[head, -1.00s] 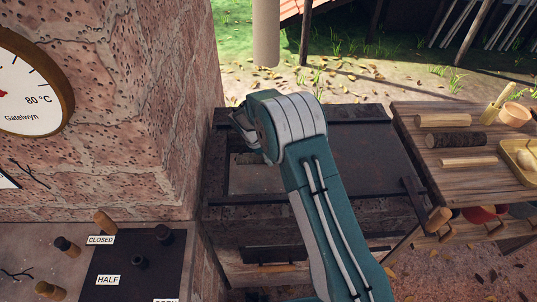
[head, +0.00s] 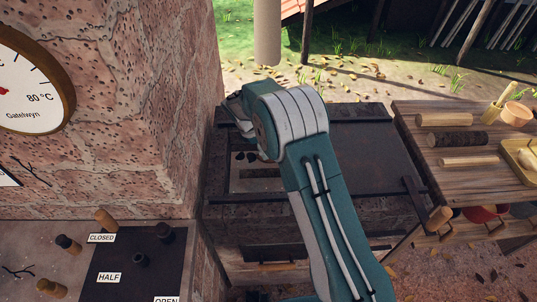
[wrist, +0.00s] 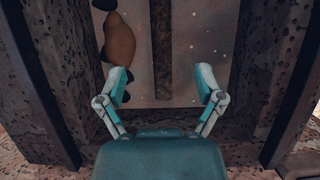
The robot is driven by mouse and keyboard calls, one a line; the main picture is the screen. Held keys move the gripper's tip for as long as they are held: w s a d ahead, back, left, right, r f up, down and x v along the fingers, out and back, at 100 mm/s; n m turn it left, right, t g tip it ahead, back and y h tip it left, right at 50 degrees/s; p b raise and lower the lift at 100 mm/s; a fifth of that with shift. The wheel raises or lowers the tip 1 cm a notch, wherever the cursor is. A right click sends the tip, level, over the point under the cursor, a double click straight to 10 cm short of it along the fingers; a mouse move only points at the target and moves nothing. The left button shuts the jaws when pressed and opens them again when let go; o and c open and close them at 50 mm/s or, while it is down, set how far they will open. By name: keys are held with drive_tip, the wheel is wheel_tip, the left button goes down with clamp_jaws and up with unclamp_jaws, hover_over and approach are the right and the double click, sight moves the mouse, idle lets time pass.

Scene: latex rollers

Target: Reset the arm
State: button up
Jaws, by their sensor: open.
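My arm reaches over the dark bench or stove-like block (head: 370,160) in the head view, bent at its elbow, with the far end by the brick wall. My gripper is hidden behind the arm there. In the wrist view my gripper (wrist: 165,85) is open, its two pale teal fingers spread with nothing between them. Beyond the fingers lie a brown rounded object (wrist: 119,42) near the left finger and a dark bar (wrist: 163,45) on a speckled surface. Whether a finger touches the brown object I cannot tell.
A brick wall (head: 150,100) with a gauge stands close on the left. Below it is a dark panel (head: 105,270) with pegs and labels. A wooden table (head: 400,135) with rollers (head: 444,119), a cup (head: 517,114) and a yellow tray (head: 510,150) stands at right.

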drive_tip(key=v, duration=0.7)
drive_tip(key=shift+r, duration=0.3)
drive_tip(key=s+d+r+m+t+y, duration=0.1)
drive_tip(key=s+d+r+m, duration=0.4)
drive_tip(key=r, duration=0.4)
drive_tip(key=s+d+r+m+t+y, duration=0.1)
drive_tip(key=s+d+r+m+y, duration=0.15)
drive_tip(key=s+d+r, duration=0.45)
drive_tip(key=s+d+r+m+t, duration=0.1)
drive_tip(key=s+m, duration=0.4)
drive_tip(key=s, duration=0.6)
drive_tip(key=s+d+r+m+t+y, duration=0.1)
drive_tip(key=s+m, duration=0.4)
drive_tip(key=s, duration=0.6)
drive_tip(key=d+r+t, duration=0.1)
drive_tip(key=d, duration=0.1)
drive_tip(key=shift+d+r+t, duration=0.3)
drive_tip(key=shift+r, duration=0.1)
